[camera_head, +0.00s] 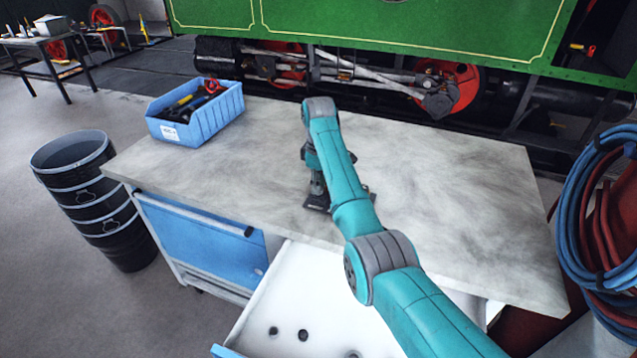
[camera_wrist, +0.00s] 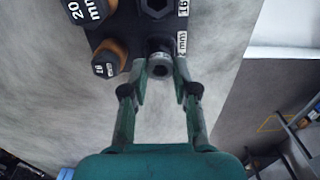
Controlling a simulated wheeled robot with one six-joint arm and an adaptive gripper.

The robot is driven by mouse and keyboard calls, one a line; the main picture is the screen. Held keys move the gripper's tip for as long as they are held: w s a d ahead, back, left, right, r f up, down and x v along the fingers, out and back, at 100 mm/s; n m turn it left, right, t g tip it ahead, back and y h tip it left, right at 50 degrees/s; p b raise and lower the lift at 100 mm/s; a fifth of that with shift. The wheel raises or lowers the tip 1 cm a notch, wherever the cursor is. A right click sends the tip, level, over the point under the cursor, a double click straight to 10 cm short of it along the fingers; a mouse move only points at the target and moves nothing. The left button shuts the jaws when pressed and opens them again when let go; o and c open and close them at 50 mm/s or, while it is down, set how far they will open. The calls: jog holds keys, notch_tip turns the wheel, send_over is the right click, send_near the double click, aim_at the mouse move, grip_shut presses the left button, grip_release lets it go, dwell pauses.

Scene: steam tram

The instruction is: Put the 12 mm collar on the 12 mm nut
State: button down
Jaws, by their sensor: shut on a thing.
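In the wrist view my gripper (camera_wrist: 164,68) is shut on a small grey round collar (camera_wrist: 161,69) with a dark opening in its middle. The nut there is hidden behind the collar and fingers. I cannot tell whether the collar touches it. In the head view my gripper (camera_head: 318,188) points down over the board (camera_head: 317,207) on the bench; the collar is too small to make out there.
The board carries a black-and-orange piece marked 20 mm (camera_wrist: 84,8), another orange piece (camera_wrist: 109,60) and a dark hexagonal socket (camera_wrist: 155,6). A blue tool bin (camera_head: 205,115) stands on the grey bench (camera_head: 440,190). An open white drawer (camera_head: 305,300) holds several small dark round things.

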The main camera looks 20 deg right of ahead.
jog(key=shift+f, duration=0.5)
dwell(2.2)
jog(key=c, duration=0.7)
grip_release()
jog(key=shift+o, duration=0.2)
jog(key=shift+r, duration=0.15)
notch_tip(320, 180, up, 7)
dwell(0.4)
dwell(0.5)
